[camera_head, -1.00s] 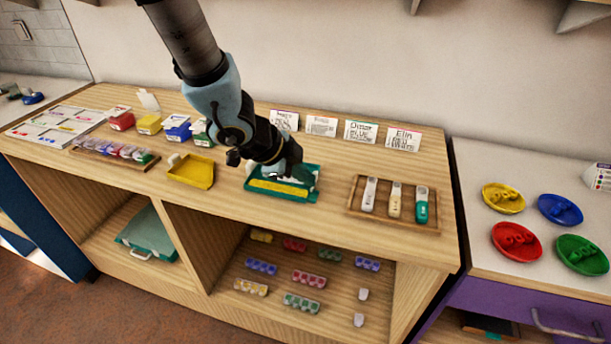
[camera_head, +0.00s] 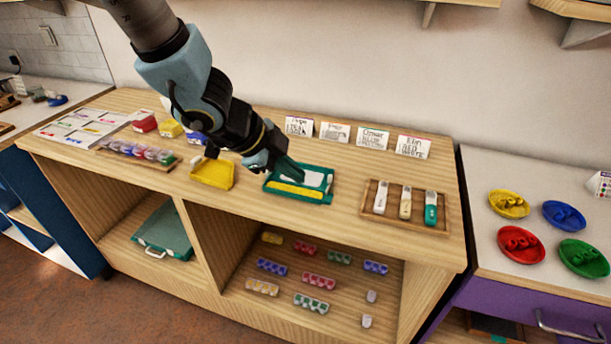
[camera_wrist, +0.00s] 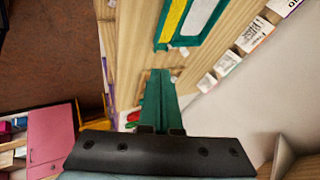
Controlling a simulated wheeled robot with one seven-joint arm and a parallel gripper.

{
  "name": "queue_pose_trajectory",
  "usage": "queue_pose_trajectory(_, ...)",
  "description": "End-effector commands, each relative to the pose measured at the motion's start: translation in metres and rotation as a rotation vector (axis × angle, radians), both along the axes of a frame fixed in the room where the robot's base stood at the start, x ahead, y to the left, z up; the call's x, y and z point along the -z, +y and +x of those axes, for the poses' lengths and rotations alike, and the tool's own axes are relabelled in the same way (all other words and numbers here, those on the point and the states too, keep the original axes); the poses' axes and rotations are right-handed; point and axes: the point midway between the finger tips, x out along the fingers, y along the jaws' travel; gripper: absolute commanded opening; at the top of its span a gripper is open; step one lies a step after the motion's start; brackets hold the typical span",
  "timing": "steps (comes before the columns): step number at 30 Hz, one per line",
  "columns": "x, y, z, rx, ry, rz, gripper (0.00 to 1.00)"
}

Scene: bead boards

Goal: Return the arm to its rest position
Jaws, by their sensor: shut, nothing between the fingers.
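My gripper (camera_head: 298,174) is over the worktop, above the left part of a green-framed board (camera_head: 326,198). Its green fingers are together with nothing between them, as the wrist view (camera_wrist: 158,74) also shows. The board has a yellow strip and a white panel, and its upper left part is hidden by my gripper. In the wrist view the board (camera_wrist: 168,42) lies beyond the fingertips. I cannot tell the exact gap between fingers and board.
A yellow tray (camera_head: 228,183) is left of the board. A wooden tray (camera_head: 385,214) with three upright-lying tools is right of it. Name cards (camera_head: 372,138) stand behind. Colored boxes (camera_head: 170,129) and a bead rack (camera_head: 110,155) are at left. The space above the right worktop is clear.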

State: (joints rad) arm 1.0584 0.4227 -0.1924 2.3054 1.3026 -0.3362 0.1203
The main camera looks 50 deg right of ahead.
Motion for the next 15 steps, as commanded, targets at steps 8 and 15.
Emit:
queue_pose_trajectory(8,-0.01,0.007,0.002,0.001,0.001,0.0,0.0)
queue_pose_trajectory(15,-0.011,0.01,0.017,-0.051,-0.002,0.005,0.0)
